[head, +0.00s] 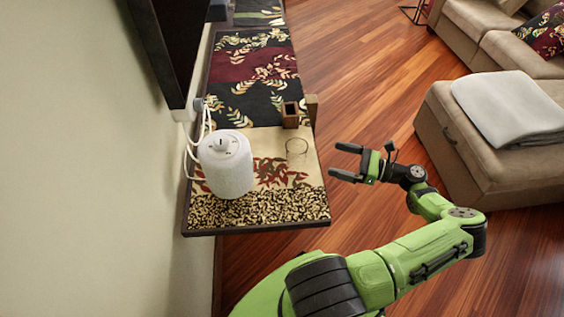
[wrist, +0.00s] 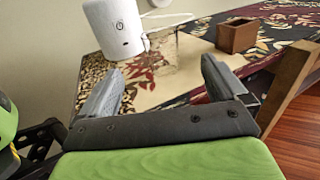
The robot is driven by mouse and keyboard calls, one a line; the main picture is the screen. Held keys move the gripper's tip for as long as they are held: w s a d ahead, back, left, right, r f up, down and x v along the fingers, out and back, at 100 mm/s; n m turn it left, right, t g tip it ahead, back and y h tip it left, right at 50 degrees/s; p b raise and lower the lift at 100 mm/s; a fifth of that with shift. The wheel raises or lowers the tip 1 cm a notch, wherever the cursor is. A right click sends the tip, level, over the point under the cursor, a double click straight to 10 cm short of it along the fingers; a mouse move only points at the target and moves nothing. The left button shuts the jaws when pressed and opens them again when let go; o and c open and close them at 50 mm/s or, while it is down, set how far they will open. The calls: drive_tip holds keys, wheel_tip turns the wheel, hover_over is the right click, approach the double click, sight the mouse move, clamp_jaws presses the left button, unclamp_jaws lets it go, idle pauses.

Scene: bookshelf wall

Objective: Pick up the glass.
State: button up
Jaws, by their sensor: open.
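The clear glass (head: 297,150) stands on the patterned runner near the right edge of the narrow shelf in the head view. It is nearly transparent, with only its rim and faint outline showing. In the wrist view the glass (wrist: 180,52) shows faintly beyond the gap between my fingers. My gripper (head: 340,162) is open and empty, to the right of the glass and apart from it, just off the shelf's edge. In the wrist view the two fingers of my gripper (wrist: 160,85) are spread toward the shelf.
A white cylindrical speaker (head: 226,163) with cables stands left of the glass. A small brown wooden box (head: 290,114) stands behind it, beside a wooden post (head: 312,108). A dark screen (head: 172,45) hangs on the wall. A beige ottoman (head: 470,160) stands right; wooden floor lies between.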

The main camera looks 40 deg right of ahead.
sight(287, 146)
drive_tip(key=b+x, duration=0.3)
drive_tip(key=x, duration=1.2)
drive_tip(key=shift+w+a, duration=0.1)
drive_tip(key=shift+w, duration=0.15)
drive_tip(key=shift+c, duration=0.5)
